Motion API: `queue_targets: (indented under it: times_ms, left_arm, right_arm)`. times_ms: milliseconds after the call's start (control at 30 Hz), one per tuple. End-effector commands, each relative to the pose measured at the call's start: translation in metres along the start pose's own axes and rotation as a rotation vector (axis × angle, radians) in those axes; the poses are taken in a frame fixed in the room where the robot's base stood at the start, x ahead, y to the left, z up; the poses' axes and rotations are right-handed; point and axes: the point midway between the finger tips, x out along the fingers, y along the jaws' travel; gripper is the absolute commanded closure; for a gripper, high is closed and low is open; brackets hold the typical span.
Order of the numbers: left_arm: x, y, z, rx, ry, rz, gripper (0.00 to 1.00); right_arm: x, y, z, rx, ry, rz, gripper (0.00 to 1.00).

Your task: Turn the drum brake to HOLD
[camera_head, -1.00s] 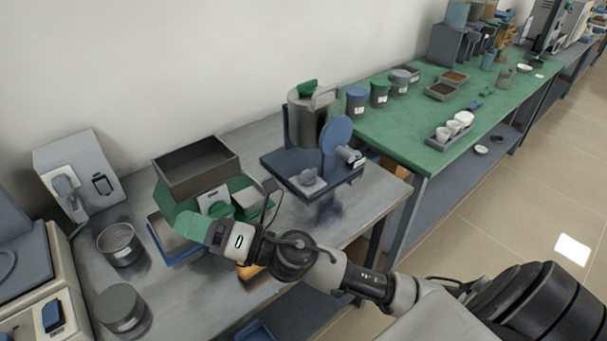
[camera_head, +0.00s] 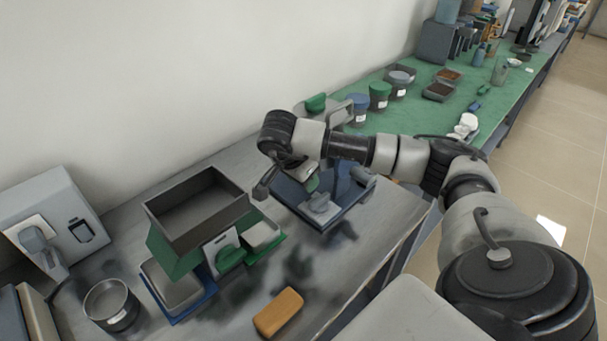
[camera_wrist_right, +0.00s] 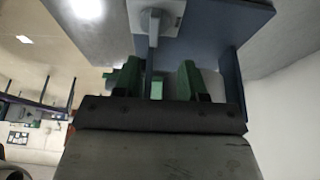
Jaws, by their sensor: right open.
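The drum unit stands on a blue base plate (camera_head: 347,212) at the far end of the grey bench. Its grey brake knob (camera_head: 318,203) sits on the front of the plate; it also shows in the right wrist view (camera_wrist_right: 154,22), with its bar pointing toward my fingers. The setting marks cannot be read. My right arm hides most of the drum; its green top (camera_head: 316,102) shows above the arm. My right gripper (camera_head: 312,181) is over the plate, just behind the knob. In the wrist view its green fingers (camera_wrist_right: 157,86) are apart and empty. My left gripper is out of view.
A grey tray on a green stand (camera_head: 175,252) and an orange block (camera_head: 279,313) are on the bench left of the knob. A round metal pan (camera_head: 111,304) stands at the lower left. Lidded jars (camera_head: 379,97) stand on the green bench behind.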

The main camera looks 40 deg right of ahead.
Motion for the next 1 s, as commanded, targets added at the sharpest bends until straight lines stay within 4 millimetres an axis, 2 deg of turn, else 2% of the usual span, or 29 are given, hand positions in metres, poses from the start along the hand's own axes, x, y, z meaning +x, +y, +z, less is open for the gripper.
queue_targets:
  times_ms: [167,300,367,467,633,767,1000]
  left_arm:
    - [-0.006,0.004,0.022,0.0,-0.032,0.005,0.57]
    - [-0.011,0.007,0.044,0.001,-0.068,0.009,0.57]
    - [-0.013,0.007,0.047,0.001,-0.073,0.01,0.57]
    - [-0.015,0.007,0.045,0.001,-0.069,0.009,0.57]
    - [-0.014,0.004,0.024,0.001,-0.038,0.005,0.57]
    - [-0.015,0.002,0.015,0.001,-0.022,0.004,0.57]
    - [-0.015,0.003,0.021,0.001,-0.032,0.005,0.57]
  right_arm:
    - [0.023,0.002,-0.001,0.0,0.003,0.008,0.58]
    - [0.05,0.002,0.0,0.0,0.001,0.008,0.58]
    - [0.061,0.001,0.0,0.001,0.0,0.006,0.58]
    - [0.079,0.002,0.0,0.0,0.0,0.006,0.58]
    - [0.098,0.001,0.001,0.0,-0.001,0.003,0.58]
    - [0.105,0.001,0.001,0.0,-0.002,0.002,0.58]
    - [0.106,0.001,0.001,-0.001,-0.002,0.001,0.58]
